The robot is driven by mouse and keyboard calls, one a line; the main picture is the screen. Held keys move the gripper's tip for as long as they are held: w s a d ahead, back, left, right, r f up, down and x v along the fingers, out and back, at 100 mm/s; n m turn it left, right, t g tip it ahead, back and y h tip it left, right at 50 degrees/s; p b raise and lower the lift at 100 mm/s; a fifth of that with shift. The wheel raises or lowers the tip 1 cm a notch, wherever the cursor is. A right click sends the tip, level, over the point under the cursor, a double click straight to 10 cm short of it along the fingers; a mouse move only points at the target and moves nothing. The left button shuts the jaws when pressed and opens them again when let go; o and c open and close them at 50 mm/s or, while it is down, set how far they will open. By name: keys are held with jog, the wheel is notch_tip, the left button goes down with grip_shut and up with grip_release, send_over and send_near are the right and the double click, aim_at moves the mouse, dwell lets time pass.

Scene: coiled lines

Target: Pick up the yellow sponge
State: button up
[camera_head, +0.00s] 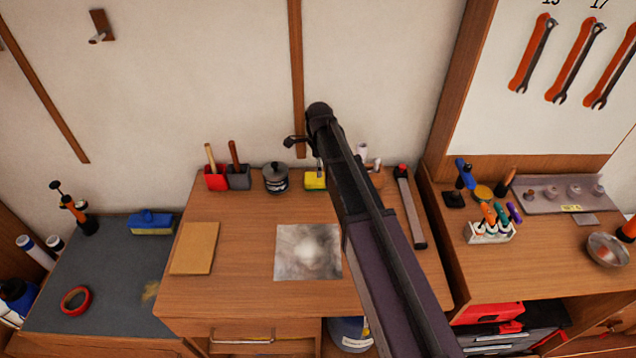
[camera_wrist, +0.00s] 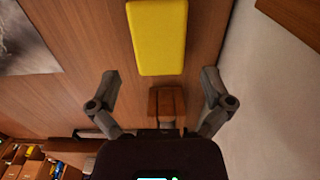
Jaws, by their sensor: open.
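The yellow sponge (camera_head: 315,181) lies at the back of the wooden desk, close to the wall, partly hidden by my arm in the head view. In the wrist view the sponge (camera_wrist: 158,36) shows as a plain yellow block just beyond my fingertips, between their lines. My gripper (camera_wrist: 159,76) is open and empty, its fingers spread wider than the sponge. In the head view my arm reaches over the desk and largely hides the gripper near the sponge. How high the fingers are above the sponge is hard to tell.
A brown wooden block (camera_wrist: 167,106) sits close to the sponge, between my fingers in the wrist view. A dark lidded pot (camera_head: 276,179) stands left of the sponge. A grey patterned sheet (camera_head: 308,252) lies in front. The wall (camera_wrist: 276,80) is close behind.

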aim_at(318, 181)
jog(key=shift+f, duration=0.15)
jog(key=shift+a+f+b, duration=0.15)
jog(key=shift+f+b, duration=2.35)
jog(key=shift+b, duration=0.1)
jog(key=c, duration=0.7)
